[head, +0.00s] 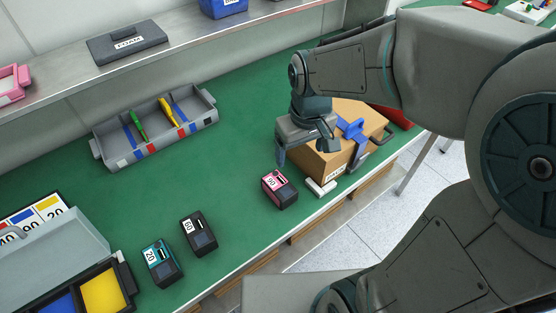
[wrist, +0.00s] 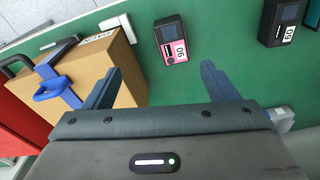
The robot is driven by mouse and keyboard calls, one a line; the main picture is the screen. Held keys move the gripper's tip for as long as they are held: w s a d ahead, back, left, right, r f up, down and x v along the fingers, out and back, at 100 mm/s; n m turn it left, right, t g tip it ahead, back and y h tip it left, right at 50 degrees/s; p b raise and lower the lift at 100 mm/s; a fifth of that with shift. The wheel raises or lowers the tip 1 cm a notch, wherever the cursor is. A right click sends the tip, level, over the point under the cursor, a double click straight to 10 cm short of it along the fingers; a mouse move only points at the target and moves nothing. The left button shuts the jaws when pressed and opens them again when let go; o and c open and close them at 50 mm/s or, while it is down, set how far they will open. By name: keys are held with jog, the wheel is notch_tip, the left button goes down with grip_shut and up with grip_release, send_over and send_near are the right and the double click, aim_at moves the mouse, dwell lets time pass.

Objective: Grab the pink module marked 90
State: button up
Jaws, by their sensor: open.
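The pink module marked 90 (head: 280,188) stands on the green bench near its front edge, in the head view's middle. In the wrist view the pink module (wrist: 172,42) lies beyond the fingertips, between their lines, with its label upside down. My gripper (head: 305,152) is open and empty, above and behind the module, beside the cardboard box. Its two fingers (wrist: 160,72) show apart in the wrist view, the left one overlapping the box in the picture. Nothing is between them.
The cardboard box (head: 333,160) with a blue strap tool stands right next to the module. A black module (head: 199,232) and a teal module marked 20 (head: 162,262) stand to the left. A grey tray (head: 158,130) lies behind. The bench between is clear.

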jog(key=w+a+f+n, duration=0.2)
jog(key=w+a+f, duration=0.1)
jog(key=a+f, duration=0.15)
jog(key=g, duration=0.1)
send_over(279, 184)
jog(key=f, duration=0.9)
jog(key=shift+s+a+f+b, duration=0.15)
jog(key=shift+s+f+b, duration=0.15)
jog(key=shift+s+b, duration=0.1)
jog(key=shift+w+d+f, duration=0.1)
jog(key=shift+w+f, duration=0.1)
jog(key=shift+f, duration=1.2)
jog(key=shift+w+d+f, duration=0.1)
jog(key=shift+w+f, duration=0.1)
jog(key=shift+f, duration=1.15)
jog(key=c, duration=1.2)
